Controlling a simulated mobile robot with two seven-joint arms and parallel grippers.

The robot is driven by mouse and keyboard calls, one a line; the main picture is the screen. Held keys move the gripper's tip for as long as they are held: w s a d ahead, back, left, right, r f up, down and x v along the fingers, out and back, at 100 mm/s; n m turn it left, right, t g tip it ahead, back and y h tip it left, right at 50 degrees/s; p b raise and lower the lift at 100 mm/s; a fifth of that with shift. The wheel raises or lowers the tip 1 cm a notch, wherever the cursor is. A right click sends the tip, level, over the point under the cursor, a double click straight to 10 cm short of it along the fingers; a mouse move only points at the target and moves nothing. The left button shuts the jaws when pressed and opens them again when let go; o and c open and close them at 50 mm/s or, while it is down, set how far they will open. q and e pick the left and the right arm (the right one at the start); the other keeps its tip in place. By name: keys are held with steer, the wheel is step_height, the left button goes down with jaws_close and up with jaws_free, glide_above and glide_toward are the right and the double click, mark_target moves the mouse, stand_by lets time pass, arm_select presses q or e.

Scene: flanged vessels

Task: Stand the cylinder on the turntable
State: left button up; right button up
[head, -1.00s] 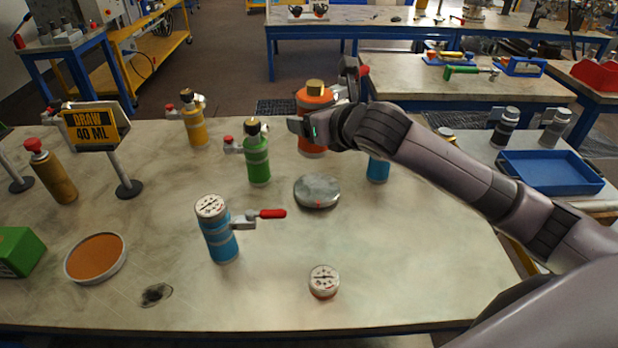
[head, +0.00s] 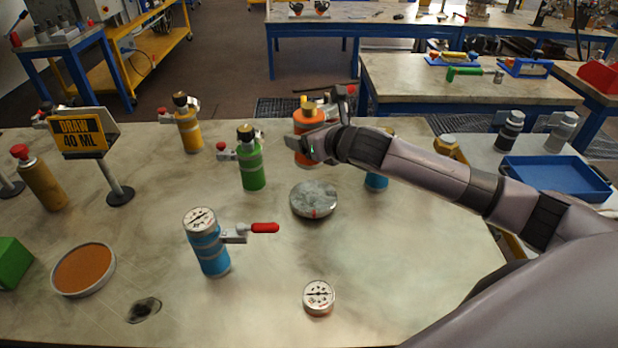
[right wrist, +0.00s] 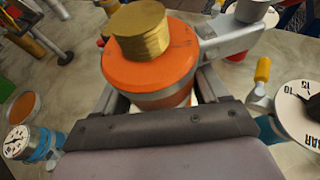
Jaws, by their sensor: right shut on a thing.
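The orange cylinder (head: 309,150) with a brass cap is at the far middle of the table, behind the turntable. My right gripper (head: 312,147) is shut around its body; in the right wrist view the orange cylinder (right wrist: 150,62) sits upright between the fingers, its side valve pointing right. Its base is partly hidden, and I cannot tell whether it touches the table. The turntable (head: 313,201), a round grey disc with a small red mark, lies nearer on the table with nothing on it. My left gripper is out of view.
A green cylinder (head: 251,170) stands left of the turntable, a blue gauge-topped one (head: 210,250) nearer left. Another blue cylinder (head: 376,182) stands right, partly behind my arm. A loose gauge (head: 319,297) lies in front. A yellow cylinder (head: 189,130) and sign (head: 80,133) stand left.

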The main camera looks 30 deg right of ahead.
mark_target(308, 161)
step_height(308, 161, down, 7)
steer(key=shift+w+r, duration=0.1)
steer(key=shift+f, duration=2.2)
steer(key=shift+f, duration=0.15)
steer(key=o, duration=1.7)
steer(key=shift+f, duration=0.15)
steer(key=shift+r, duration=0.2)
steer(key=v, duration=1.2)
steer(key=shift+f, duration=0.1)
